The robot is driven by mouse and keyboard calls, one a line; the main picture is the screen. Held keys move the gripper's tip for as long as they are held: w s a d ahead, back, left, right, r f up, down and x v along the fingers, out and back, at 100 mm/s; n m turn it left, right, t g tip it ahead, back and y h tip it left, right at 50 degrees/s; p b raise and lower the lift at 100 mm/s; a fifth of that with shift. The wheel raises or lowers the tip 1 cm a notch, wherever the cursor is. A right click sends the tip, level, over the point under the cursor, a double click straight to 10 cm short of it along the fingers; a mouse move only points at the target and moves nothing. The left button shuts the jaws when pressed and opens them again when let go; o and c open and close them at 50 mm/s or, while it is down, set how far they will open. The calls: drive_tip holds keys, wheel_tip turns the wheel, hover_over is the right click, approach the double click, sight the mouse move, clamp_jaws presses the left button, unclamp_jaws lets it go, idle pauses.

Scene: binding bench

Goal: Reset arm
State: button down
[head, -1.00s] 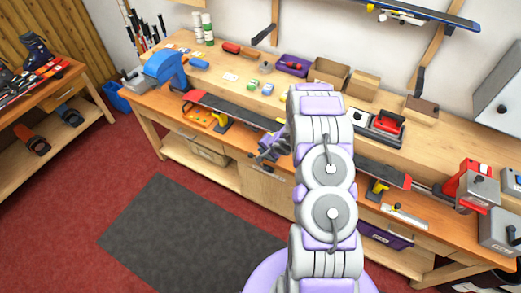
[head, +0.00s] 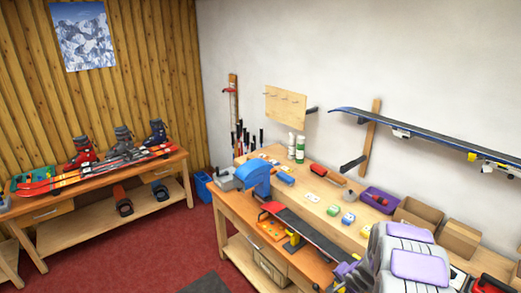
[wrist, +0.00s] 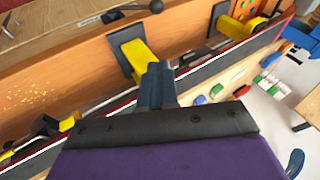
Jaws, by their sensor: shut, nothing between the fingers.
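My arm (head: 408,262) shows in the lower right of the head view, grey with lilac pads. My gripper (wrist: 157,85) points out from the purple wrist housing in the wrist view, its dark fingers together and empty. Beyond the fingertips is a yellow and dark vise part (wrist: 137,58) on the bench; I cannot tell the exact gap. In the head view, only a small part of the gripper end shows beside the arm, at the bottom edge.
The workbench (head: 232,208) carries a long dark ski (head: 312,235), a blue machine (head: 257,176), a purple bin (head: 380,199) and cardboard boxes (head: 415,213). A left table (head: 85,192) holds boots and skis. Red carpet (head: 130,250) is open between.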

drive_tip(key=s+a+r+n+g+h+b, duration=0.2)
drive_tip(key=s+r+n+g+h+b, duration=0.35)
drive_tip(key=s+r, duration=0.95)
drive_tip(key=s+a+n+g+y+b, duration=0.1)
drive_tip(key=s+a, duration=0.4)
drive_tip(key=s, duration=0.5)
drive_tip(key=s+a+r+n+g+y+b, duration=0.1)
drive_tip(key=s+a+b, duration=0.3)
drive_tip(key=s, duration=0.6)
drive_tip(key=s+a+r+n+g+y+b, duration=0.1)
drive_tip(key=s+a+n+y+b, duration=0.1)
drive_tip(key=s+a, duration=0.4)
drive_tip(key=s+y+b, duration=0.1)
drive_tip(key=s, duration=0.2)
drive_tip(key=shift+s+n, duration=0.35)
drive_tip(key=shift+s, duration=0.05)
